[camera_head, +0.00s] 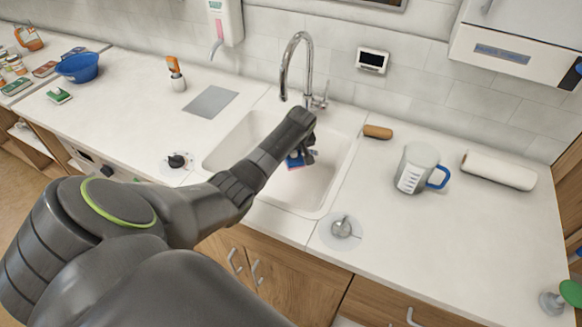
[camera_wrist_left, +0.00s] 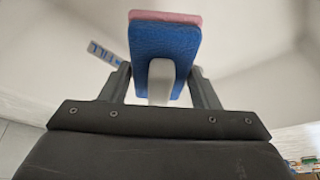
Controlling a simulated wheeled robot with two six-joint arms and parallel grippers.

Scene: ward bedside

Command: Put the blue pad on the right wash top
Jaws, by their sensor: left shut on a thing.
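The blue pad (camera_head: 295,160) shows partly beneath my left gripper (camera_head: 303,153) in the head view, over the sink basin. In the left wrist view the blue pad (camera_wrist_left: 167,50) has a pink layer along its far edge and a pale grey piece on its near face. My left gripper (camera_wrist_left: 160,85) is shut on it there, with one dark finger on each side. The right wash top (camera_head: 440,240) is the white counter right of the sink. My left arm hides part of the basin and the pad. My right gripper is not in view.
On the right top are a brown roll (camera_head: 378,132), a measuring jug (camera_head: 417,168) with a blue handle, a white roll (camera_head: 498,170) and a round metal-knobbed disc (camera_head: 341,228). The tap (camera_head: 297,60) rises behind the sink (camera_head: 318,195). The right top's front middle is clear.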

